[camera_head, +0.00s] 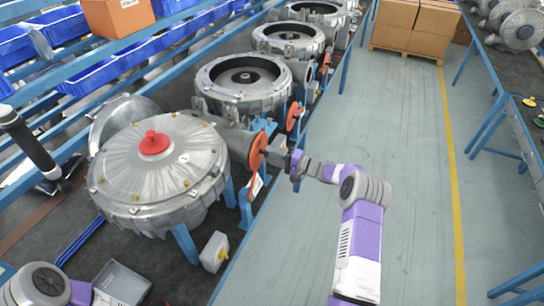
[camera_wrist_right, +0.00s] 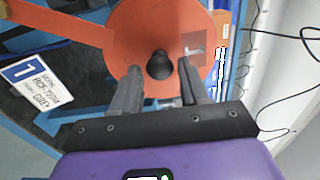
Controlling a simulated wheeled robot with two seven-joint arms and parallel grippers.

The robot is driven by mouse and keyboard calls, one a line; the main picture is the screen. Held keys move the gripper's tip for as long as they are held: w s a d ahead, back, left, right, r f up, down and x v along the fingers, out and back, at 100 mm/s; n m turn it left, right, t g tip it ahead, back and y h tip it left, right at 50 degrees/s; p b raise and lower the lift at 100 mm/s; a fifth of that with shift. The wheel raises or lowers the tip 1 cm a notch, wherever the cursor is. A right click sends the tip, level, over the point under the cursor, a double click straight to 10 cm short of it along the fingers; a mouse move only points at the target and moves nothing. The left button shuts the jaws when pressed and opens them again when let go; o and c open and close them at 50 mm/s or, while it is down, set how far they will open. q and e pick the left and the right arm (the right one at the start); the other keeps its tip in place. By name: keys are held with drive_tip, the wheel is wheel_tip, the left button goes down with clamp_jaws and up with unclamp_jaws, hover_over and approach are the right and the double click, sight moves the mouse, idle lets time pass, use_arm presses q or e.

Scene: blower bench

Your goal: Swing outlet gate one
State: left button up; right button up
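The outlet gate (camera_head: 258,151) is an orange disc on the side of the nearest blower (camera_head: 157,165). In the right wrist view the orange disc (camera_wrist_right: 120,50) fills the upper middle, with an orange arm reaching left and a black knob (camera_wrist_right: 158,65) on its face. A white plate marked 1 (camera_wrist_right: 36,82) hangs at left. My right gripper (camera_head: 279,152) is at the gate from the aisle side. In the wrist view its fingers (camera_wrist_right: 160,80) are apart, one on each side of the knob, with visible gaps. My left gripper is out of view; only part of that arm shows.
More blowers (camera_head: 243,82) with orange gates stand behind in a row. A grey bin (camera_head: 121,284) is at the lower left. The aisle floor (camera_head: 395,130) on the right is clear. Cartons (camera_head: 415,25) stand at the far end. Loose cables (camera_wrist_right: 288,75) show right of the gate.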

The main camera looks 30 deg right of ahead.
drive_tip(key=shift+o, duration=1)
drive_tip(key=shift+f, duration=0.1)
drive_tip(key=b+v, duration=0.1)
drive_tip(key=v, duration=0.6)
drive_tip(key=shift+s, duration=0.2)
drive_tip(key=shift+d, duration=0.15)
